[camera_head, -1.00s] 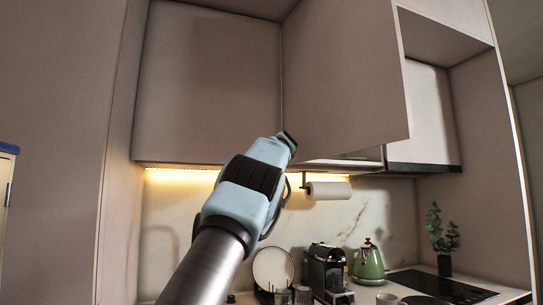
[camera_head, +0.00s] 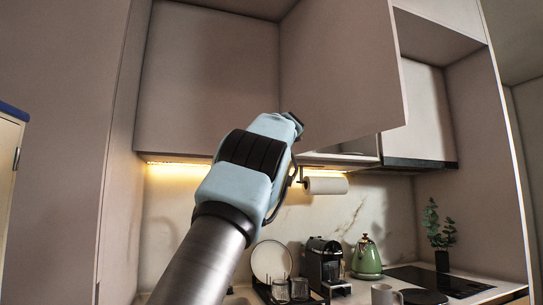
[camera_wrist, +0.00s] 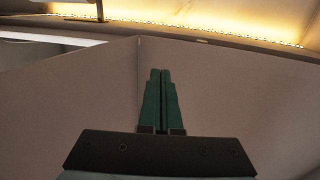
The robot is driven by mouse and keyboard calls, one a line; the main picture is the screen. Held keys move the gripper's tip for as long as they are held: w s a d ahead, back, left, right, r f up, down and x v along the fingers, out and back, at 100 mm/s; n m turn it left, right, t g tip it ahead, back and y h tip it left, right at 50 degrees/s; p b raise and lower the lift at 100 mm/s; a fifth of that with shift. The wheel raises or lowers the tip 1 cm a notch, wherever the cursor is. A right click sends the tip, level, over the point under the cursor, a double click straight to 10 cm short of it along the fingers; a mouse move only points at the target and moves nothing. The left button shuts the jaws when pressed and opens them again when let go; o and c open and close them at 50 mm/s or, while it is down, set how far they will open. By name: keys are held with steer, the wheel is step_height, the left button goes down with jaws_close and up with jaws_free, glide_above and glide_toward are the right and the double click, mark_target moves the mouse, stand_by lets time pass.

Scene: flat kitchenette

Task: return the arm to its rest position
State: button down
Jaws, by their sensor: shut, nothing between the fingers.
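My gripper (camera_wrist: 160,72) shows in the wrist view with its two green fingers pressed together and nothing between them. In front of it in that view are the cabinet's beige panels and the lit strip along the top. In the head view my arm reaches up from the bottom, and its blue-and-black wrist end is in front of the upper cabinet. The fingers are hidden there. An open cabinet door (camera_head: 345,75) stands just right of and above the arm's end. I cannot tell whether they touch.
A closed cabinet door (camera_head: 205,85) is behind the arm. A paper towel roll (camera_head: 326,186) hangs under the cabinets. Below are a white plate (camera_head: 271,261), a coffee machine (camera_head: 323,262), a green kettle (camera_head: 366,259), a mug (camera_head: 384,295), a hob (camera_head: 440,281) and a plant (camera_head: 438,228).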

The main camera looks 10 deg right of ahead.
steer(key=shift+s+d+b, duration=0.2)
steer(key=shift+s+b, duration=0.5)
steer(key=shift+s, duration=0.65)
steer(key=shift+s+d+b, duration=0.15)
steer(key=shift+s+b, duration=0.55)
steer(key=shift+s, duration=0.6)
